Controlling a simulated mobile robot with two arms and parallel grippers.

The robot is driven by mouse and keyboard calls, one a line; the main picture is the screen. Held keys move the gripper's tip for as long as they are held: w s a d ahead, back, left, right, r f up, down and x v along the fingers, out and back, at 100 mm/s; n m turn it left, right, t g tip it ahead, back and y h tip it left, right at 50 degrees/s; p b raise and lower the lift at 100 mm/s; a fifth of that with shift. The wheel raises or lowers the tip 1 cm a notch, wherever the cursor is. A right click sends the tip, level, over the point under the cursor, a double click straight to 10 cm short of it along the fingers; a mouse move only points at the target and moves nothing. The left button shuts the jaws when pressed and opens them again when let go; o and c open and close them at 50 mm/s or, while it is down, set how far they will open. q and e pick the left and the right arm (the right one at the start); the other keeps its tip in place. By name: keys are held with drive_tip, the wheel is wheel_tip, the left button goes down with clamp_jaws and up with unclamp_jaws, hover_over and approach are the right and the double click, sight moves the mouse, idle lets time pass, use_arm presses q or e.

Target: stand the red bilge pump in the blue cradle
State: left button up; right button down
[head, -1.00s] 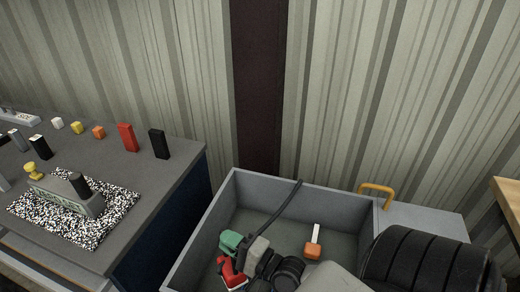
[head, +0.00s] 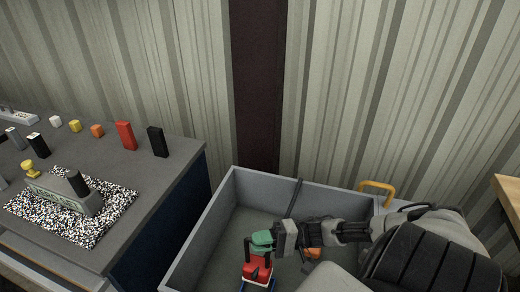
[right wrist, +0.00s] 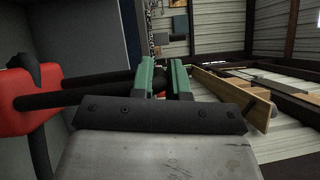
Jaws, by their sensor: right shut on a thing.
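The red bilge pump (head: 257,270) has black parts and is low in the grey bin in the head view. In the right wrist view its red body (right wrist: 30,98) is at the left, with black rods running towards my fingers. My right gripper (head: 264,240), with green fingers, is shut on the pump just above its red body. The green fingers also show in the right wrist view (right wrist: 165,80). A bit of the blue cradle (head: 258,286) shows right under the pump. I cannot tell whether the pump rests in it. My left gripper is not in view.
The grey bin (head: 208,235) has raised walls around the pump. An orange thing (head: 314,253) lies in it, partly behind my arm. A yellow handle (head: 376,187) stands at the right rim. The worktop (head: 100,160) at left holds several small blocks and a speckled mat (head: 108,215).

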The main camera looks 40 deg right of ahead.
drive_tip(key=shift+r, duration=0.1)
drive_tip(key=b, duration=0.4)
hover_over(261, 264)
wheel_tip(261, 264, down, 5)
drive_tip(key=shift+f, duration=0.2)
drive_tip(key=shift+f+b, duration=0.25)
drive_tip(key=shift+b, duration=0.2)
drive_tip(key=shift+a+p, duration=0.1)
drive_tip(key=shift+p, duration=0.2)
idle(1.1)
drive_tip(key=shift+f+b, duration=1.6)
drive_tip(key=shift+f, duration=0.25)
drive_tip(key=c, duration=1)
unclamp_jaws()
drive_tip(key=shift+c, duration=0.2)
drive_tip(key=shift+s, duration=0.1)
